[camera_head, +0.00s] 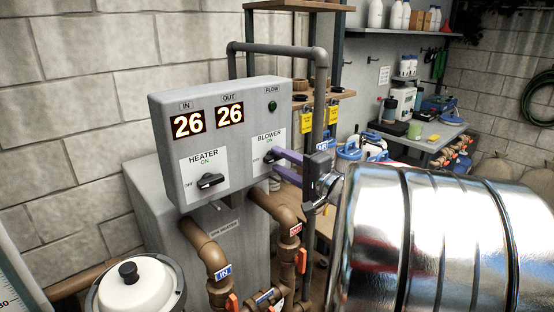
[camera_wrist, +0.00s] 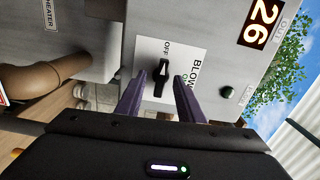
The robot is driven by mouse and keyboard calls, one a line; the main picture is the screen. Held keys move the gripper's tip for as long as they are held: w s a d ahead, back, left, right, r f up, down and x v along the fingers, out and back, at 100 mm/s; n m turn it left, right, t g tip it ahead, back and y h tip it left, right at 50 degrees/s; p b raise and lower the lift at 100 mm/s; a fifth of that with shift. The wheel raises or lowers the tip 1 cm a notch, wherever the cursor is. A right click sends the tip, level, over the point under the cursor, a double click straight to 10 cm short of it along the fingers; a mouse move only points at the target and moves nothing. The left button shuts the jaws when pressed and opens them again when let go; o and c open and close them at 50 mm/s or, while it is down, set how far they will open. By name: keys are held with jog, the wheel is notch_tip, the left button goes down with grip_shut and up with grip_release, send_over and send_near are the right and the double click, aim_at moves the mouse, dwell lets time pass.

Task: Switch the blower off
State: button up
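The blower switch (camera_wrist: 161,77) is a black rotary knob on a white label, with OFF at its left and ON above it on the panel. In the wrist view its long handle lies in line with the word OFF. The knob also shows small in the head view (camera_head: 269,156), on the right of the grey control box (camera_head: 225,120). My gripper (camera_wrist: 160,80) has its two purple fingers apart, one on each side of the knob, with visible gaps. In the head view my gripper (camera_head: 275,160) is right at the panel. Whether a fingertip touches the panel cannot be told.
The heater knob (camera_head: 210,181) sits lower left on the same box. Both displays read 26, and the flow lamp (camera_head: 272,105) is dark green. Brown pipes (camera_head: 206,245) run below the box. A shiny metal cylinder (camera_head: 440,240) fills the right foreground. A grey pipe (camera_head: 318,100) rises behind my gripper.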

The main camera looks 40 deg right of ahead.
jog(key=s, duration=0.6)
jog(key=shift+s+d, duration=0.1)
dwell(0.5)
jog(key=a+f+n+g+y, duration=0.3)
jog(key=a+f+n+g, duration=0.1)
jog(key=a, duration=0.8)
jog(key=a+f+n+g+y, duration=0.3)
jog(key=a+f+n, duration=0.15)
jog(key=a, duration=0.65)
jog(key=s+a+f+n+g+h, duration=0.2)
jog(key=s+a+n+h, duration=0.1)
jog(key=s, duration=0.3)
jog(key=s+a+f+n+g+h, duration=0.2)
jog(key=s+a+n+g+h, duration=0.1)
jog(key=s+a+n, duration=0.2)
jog(key=shift+s+f+n+h, duration=0.25)
jog(key=shift+s+n+h, duration=0.1)
jog(key=shift+s, duration=0.85)
